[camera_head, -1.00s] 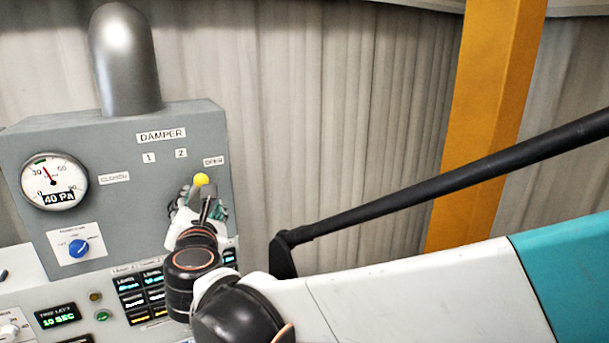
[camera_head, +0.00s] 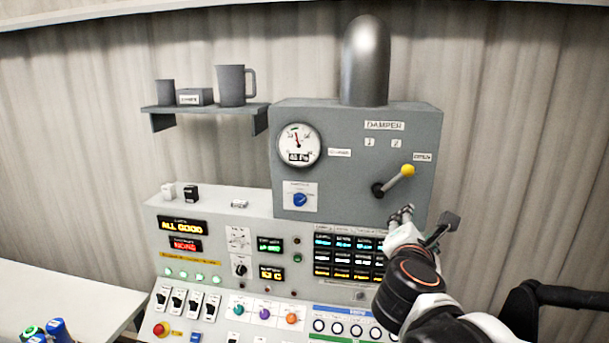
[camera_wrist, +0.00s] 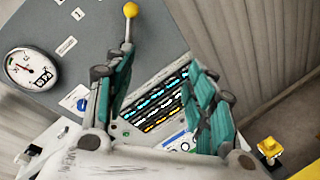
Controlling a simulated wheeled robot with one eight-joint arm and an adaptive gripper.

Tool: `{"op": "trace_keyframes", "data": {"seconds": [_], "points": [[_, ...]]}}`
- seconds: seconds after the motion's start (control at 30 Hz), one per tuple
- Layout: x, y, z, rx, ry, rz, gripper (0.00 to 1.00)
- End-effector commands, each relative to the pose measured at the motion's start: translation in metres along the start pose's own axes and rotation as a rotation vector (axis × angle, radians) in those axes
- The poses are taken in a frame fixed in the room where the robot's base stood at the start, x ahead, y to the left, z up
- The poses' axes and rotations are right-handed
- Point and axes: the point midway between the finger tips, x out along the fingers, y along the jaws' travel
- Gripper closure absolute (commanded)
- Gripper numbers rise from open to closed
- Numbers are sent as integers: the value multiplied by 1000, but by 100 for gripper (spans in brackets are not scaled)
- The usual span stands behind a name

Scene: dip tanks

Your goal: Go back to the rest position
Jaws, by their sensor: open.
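My gripper (camera_head: 424,226) is in front of the lower right corner of the grey damper box (camera_head: 330,185), below the damper lever. In the wrist view my gripper (camera_wrist: 165,90) has its two teal-padded fingers spread wide, with nothing between them. The damper lever has a yellow knob (camera_head: 407,170) and points up and right, towards the "OPEN" label. In the wrist view the yellow knob (camera_wrist: 131,10) shows above the left finger, apart from it as far as I can tell.
The control console (camera_head: 215,225) with lit displays, switches and knobs spreads below the box. A round gauge (camera_head: 299,145) is on the box. A white table (camera_head: 60,295) holds blue and green items.

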Motion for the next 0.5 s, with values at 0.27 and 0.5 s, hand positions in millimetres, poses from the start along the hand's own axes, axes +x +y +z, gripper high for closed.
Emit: {"op": "trace_keyframes", "data": {"seconds": [0.27, 0.5], "points": [[-5, -65, -23, 295, 40, -122, 50], [-23, -158, -69, 761, 75, -329, 50]]}}
